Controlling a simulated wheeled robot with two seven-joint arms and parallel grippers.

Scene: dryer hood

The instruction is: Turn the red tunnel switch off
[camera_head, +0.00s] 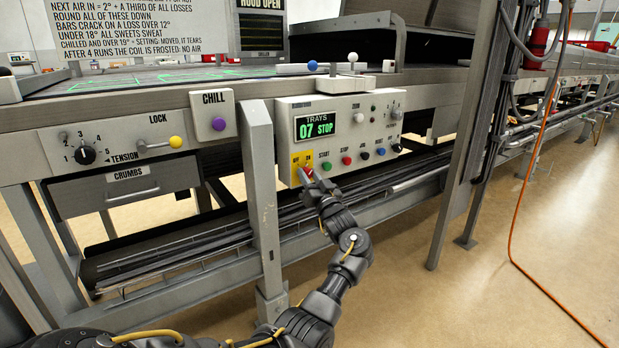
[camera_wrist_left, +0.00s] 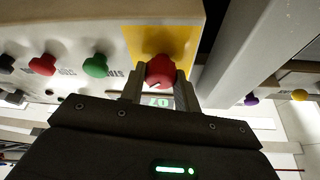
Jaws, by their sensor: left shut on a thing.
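The red tunnel switch (camera_head: 305,173) sits on a yellow plate (camera_head: 299,158) at the lower left of the pale control panel (camera_head: 368,108). In the left wrist view its round red knob (camera_wrist_left: 160,69) stands between my two fingers, in front of the yellow plate (camera_wrist_left: 163,40). My left gripper (camera_head: 311,180) is shut on the red knob. I cannot tell which way the switch points, as the gripper partly covers it. The panel's display (camera_head: 315,126) reads TRAYS 07 STOP in green. My right gripper is not in view.
A green START button (camera_head: 326,166) and a red button (camera_head: 347,160) sit right of the switch. A grey upright post (camera_head: 262,190) stands just left of the panel. A CHILL box with a purple knob (camera_head: 218,124) is further left. An orange cable (camera_head: 511,225) lies on the floor at right.

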